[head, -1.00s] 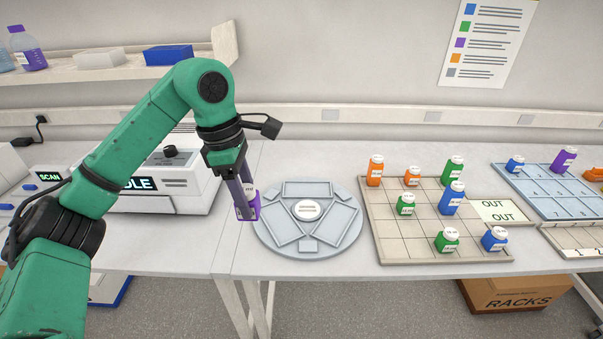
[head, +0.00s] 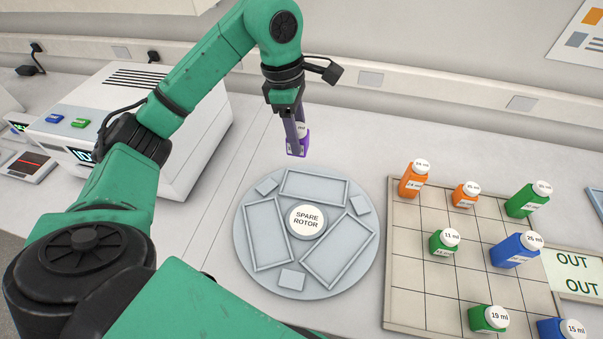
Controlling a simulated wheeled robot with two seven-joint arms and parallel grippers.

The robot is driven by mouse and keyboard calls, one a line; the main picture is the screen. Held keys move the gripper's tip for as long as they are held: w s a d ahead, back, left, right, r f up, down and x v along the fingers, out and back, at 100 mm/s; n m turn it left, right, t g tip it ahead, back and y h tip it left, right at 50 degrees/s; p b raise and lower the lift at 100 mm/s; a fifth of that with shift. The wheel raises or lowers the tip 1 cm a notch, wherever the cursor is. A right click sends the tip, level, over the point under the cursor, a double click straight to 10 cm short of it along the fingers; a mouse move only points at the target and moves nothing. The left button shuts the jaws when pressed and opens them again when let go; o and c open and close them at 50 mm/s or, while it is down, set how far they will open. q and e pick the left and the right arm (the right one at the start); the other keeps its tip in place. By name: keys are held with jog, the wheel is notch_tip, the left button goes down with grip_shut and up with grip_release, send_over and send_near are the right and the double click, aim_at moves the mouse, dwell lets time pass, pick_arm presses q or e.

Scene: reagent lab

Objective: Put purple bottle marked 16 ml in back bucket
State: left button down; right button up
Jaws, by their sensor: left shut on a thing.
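My left gripper (head: 299,125) is shut on a purple bottle (head: 297,149) with a white cap. The bottle is held above the bench, beyond the far edge of the round grey spare rotor. Its label is too small and partly covered to read in full; only "ml" shows. The spare rotor (head: 244,236) has several empty rectangular recesses, one at the back and two towards the front. I see nothing that is clearly a back bucket other than the rotor's back recess (head: 313,188). My right gripper is not in view.
A gridded tray (head: 405,305) at right holds orange, green and blue bottles, with an OUT card (head: 575,273) beside it. A white machine (head: 105,115) stands at left. The bench behind the rotor is clear.

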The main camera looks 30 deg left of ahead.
pick_arm(q)
notch_tip(320, 180, down, 6)
jog(key=shift+w+a+r+p, duration=0.1)
jog(key=shift+p, duration=0.6)
jog(key=f, duration=0.3)
jog(key=f+p, duration=0.1)
jog(key=f, duration=0.1)
jog(key=shift+w, duration=0.3)
notch_tip(320, 180, down, 3)
jog(key=shift+s+r+p, duration=0.15)
jog(key=shift+r+p, duration=0.05)
jog(key=shift+p, duration=0.2)
jog(key=shift+f, duration=0.2)
jog(key=shift+c, duration=1.5)
grip_release()
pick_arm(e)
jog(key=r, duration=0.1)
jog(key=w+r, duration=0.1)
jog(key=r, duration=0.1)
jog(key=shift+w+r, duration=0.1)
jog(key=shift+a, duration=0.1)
